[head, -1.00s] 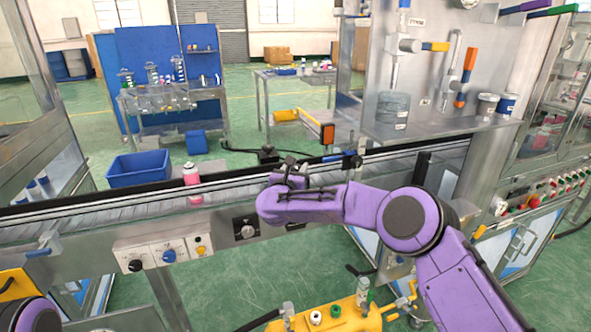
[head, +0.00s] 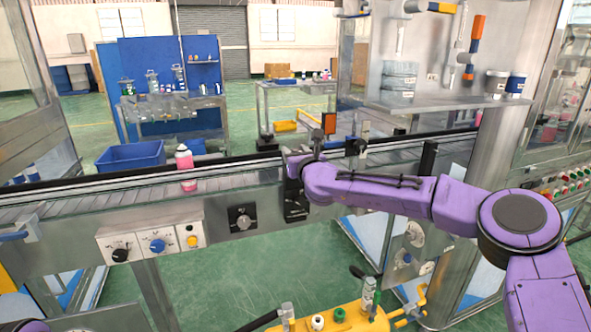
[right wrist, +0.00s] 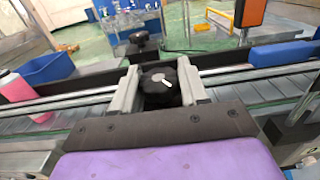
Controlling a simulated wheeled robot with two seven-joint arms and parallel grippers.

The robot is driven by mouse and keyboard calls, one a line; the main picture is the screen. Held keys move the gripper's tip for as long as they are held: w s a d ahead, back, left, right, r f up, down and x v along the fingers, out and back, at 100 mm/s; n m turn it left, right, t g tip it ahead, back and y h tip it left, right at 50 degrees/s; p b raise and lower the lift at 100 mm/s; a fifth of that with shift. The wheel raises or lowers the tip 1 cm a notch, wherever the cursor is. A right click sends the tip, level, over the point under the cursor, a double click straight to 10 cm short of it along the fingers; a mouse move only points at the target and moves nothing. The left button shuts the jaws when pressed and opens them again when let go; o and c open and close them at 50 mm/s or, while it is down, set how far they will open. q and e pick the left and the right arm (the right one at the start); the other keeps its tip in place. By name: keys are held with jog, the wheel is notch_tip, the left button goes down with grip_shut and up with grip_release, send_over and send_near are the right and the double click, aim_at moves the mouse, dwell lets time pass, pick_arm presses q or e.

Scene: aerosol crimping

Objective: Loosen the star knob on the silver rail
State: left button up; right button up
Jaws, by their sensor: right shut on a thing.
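The black star knob (right wrist: 160,86) with a grey centre shows in the right wrist view, at the silver rail (right wrist: 85,98). My right gripper (right wrist: 158,88) has a pale finger on each side of the knob and is shut on it. In the head view my right gripper (head: 296,168) is at the silver rail (head: 235,170), and my wrist largely hides the gripped knob. My left gripper is out of view.
A pink can (head: 185,168) stands on the conveyor left of my right gripper. Another black knob (head: 355,147) and an orange sensor block (head: 328,124) are right of it. A blue crate (head: 131,156) is behind the rail.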

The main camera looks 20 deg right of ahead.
jog(key=n+y, duration=0.1)
jog(key=y+b, duration=0.1)
jog(key=shift+d+f+n+y+b, duration=0.15)
jog(key=shift+f+n+y+b, duration=0.15)
jog(key=shift+n+y, duration=0.1)
jog(key=shift+r+n+g+y, duration=0.1)
jog(key=shift+n+g+y, duration=0.2)
jog(key=shift+n+y, duration=0.3)
jog(key=shift+r+n+y, duration=0.1)
jog(key=shift+n+y, duration=0.2)
jog(key=shift+y, duration=0.4)
jog(key=shift+r+n+g+y, duration=0.1)
jog(key=shift+n+g+y, duration=0.3)
jog(key=shift+y, duration=0.2)
jog(key=n+g+y+p, duration=0.1)
jog(key=y+p, duration=0.1)
jog(key=n+g+y+p, duration=0.1)
jog(key=y+p, duration=0.1)
jog(key=n+g+y+p, duration=0.1)
jog(key=n+p, duration=0.1)
jog(key=shift+r+g+y, duration=0.3)
jog(key=shift+g+y, duration=0.1)
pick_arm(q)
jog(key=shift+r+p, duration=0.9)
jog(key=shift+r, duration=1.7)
pick_arm(e)
jog(key=shift+f+n+g+y, duration=0.25)
jog(key=shift+n+g+y, duration=0.25)
jog(key=shift+n+g, duration=0.15)
